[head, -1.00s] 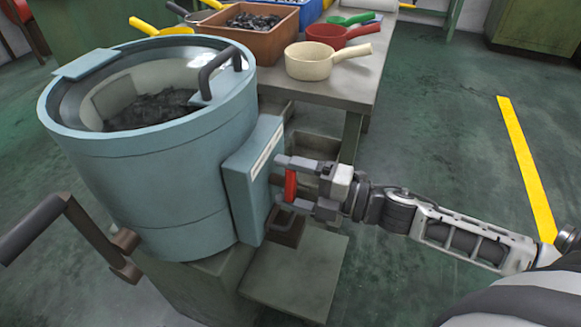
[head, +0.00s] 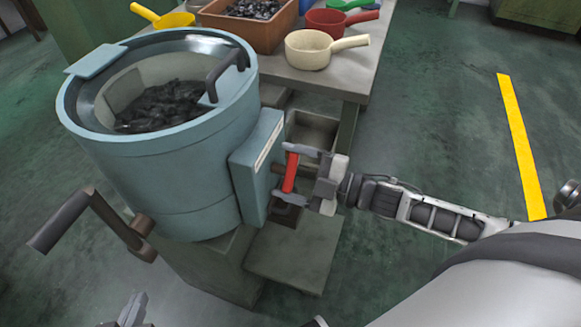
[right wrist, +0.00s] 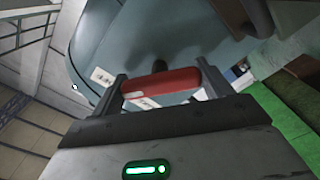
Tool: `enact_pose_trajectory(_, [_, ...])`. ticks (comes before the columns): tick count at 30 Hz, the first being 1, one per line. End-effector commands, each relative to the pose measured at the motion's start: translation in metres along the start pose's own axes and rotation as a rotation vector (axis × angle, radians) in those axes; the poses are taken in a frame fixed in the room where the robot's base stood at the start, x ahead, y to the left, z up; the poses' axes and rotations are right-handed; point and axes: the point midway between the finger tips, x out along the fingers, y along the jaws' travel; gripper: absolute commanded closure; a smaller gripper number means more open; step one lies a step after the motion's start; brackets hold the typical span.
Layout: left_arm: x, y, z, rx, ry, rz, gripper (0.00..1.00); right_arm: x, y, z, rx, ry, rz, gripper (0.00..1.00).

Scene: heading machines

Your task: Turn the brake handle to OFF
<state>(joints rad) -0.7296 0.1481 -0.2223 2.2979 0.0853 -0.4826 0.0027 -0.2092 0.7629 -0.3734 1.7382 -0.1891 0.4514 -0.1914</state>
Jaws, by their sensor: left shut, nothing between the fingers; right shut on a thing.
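The red brake handle (head: 290,172) sticks out from the flat blue-grey box (head: 257,165) on the side of the round bowl (head: 170,170). My right gripper (head: 289,175) is shut on the handle, with one finger at each end of it. In the right wrist view the red handle (right wrist: 160,83) lies across between the two fingers. The handle stands nearly upright in the head view, leaning slightly. A pale label strip (head: 268,139) on the box is too small to read. My left gripper (head: 133,310) is shut and empty at the bottom left, partly cut off.
A dark crank lever (head: 95,220) juts from the bowl's left side. Dark parts (head: 165,105) lie in the bowl. The bench (head: 350,85) behind holds scoops and an orange-brown bin (head: 250,30). The floor to the right is clear around a yellow line (head: 520,145).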

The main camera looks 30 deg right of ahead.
Motion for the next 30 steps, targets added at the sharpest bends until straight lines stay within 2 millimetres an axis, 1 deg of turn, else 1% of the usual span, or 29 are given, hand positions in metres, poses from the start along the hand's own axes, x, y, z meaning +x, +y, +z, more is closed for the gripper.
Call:
enact_pose_trajectory(11, [0.0, 0.0, 0.0, -0.001, -0.001, 0.0, 1.0, 0.0, 0.0, 0.001, 0.011, -0.002, 0.0, 0.45])
enact_pose_trajectory(12, [0.0, 0.0, 0.0, 0.0, -0.001, 0.0, 1.0, 0.0, 0.0, 0.001, 0.011, -0.002, 0.0, 0.16])
enact_pose_trajectory(14, [0.001, 0.0, 0.0, 0.0, 0.0, 0.0, 1.0, 0.0, 0.0, 0.001, 0.01, -0.002, 0.0, 0.0])
enact_pose_trajectory(26, [0.001, 0.0, -0.002, 0.001, 0.003, 0.0, 1.0, -0.001, 0.0, 0.0, 0.007, -0.001, 0.0, 0.0])
enact_pose_trajectory(30, [0.001, 0.0, -0.003, 0.0, 0.003, 0.0, 1.0, -0.011, -0.001, 0.001, 0.008, -0.004, -0.002, 0.0])
